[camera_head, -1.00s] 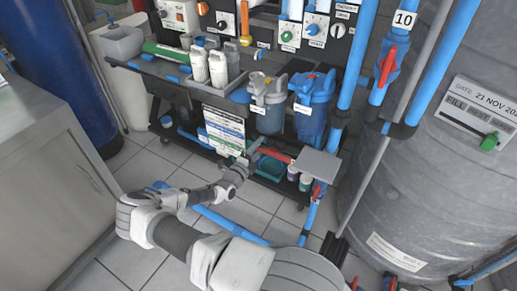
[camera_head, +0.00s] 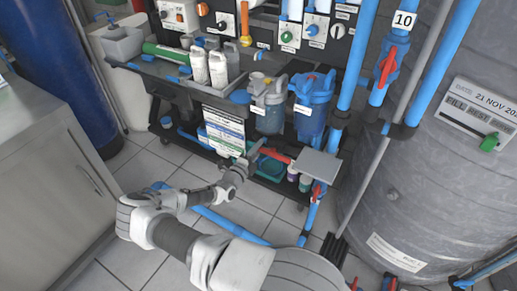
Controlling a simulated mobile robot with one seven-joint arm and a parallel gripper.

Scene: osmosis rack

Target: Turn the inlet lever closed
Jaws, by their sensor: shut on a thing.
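My gripper (camera_head: 258,149) reaches in from the lower left and is shut on the left end of this red lever. The fingertips are small in the view and partly hide the lever's end. The lever's pivot is hard to make out near the grey plate (camera_head: 318,165) to its right.
Filter housings (camera_head: 312,100) hang just above the lever. Another red lever (camera_head: 387,66) is on the blue pipe marked 10. A grey tank (camera_head: 440,190) stands at right, a steel cabinet (camera_head: 50,180) at left. Tiled floor (camera_head: 135,165) is open between.

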